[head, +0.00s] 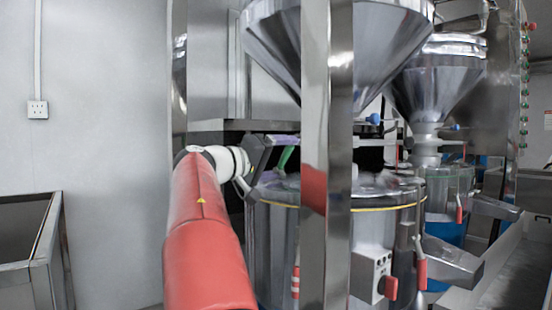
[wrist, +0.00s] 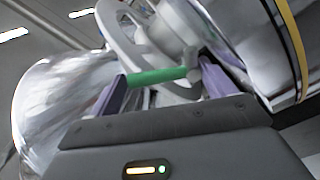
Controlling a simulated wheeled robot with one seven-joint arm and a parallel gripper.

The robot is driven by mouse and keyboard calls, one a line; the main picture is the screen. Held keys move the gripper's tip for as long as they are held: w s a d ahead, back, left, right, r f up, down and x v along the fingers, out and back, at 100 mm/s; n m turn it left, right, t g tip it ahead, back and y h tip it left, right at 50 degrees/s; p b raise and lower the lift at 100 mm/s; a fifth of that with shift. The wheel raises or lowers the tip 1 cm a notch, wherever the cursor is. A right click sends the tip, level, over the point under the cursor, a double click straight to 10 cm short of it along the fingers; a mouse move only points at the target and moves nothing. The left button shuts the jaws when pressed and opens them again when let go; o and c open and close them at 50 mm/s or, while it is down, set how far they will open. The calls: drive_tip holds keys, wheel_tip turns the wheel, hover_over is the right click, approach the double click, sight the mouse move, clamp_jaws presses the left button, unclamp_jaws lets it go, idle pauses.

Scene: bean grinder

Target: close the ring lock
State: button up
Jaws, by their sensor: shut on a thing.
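A green handle (wrist: 155,76) lies between the two purple finger pads of my gripper (wrist: 160,88) in the wrist view. My gripper is shut on it, with a pad at each end of the green bar. A pale round fitting (wrist: 165,40) is just behind the handle. In the head view my gripper (head: 272,160) is at the left side of the grinder drum (head: 272,240), near its lid, and a bit of the green handle (head: 286,157) shows there. The ring lock cannot be clearly told apart from the drum's rim. A steel post hides part of the drum.
A vertical steel post (head: 327,240) stands right of my gripper. Steel funnels (head: 395,50) hang above the drum. A control box (head: 372,272) with a red handle (head: 391,288) is on the drum's front. A steel-framed bin (head: 50,250) stands at the left.

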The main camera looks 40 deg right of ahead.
idle(0.3)
drive_tip(key=o, duration=1.3)
drive_tip(key=shift+f, duration=0.1)
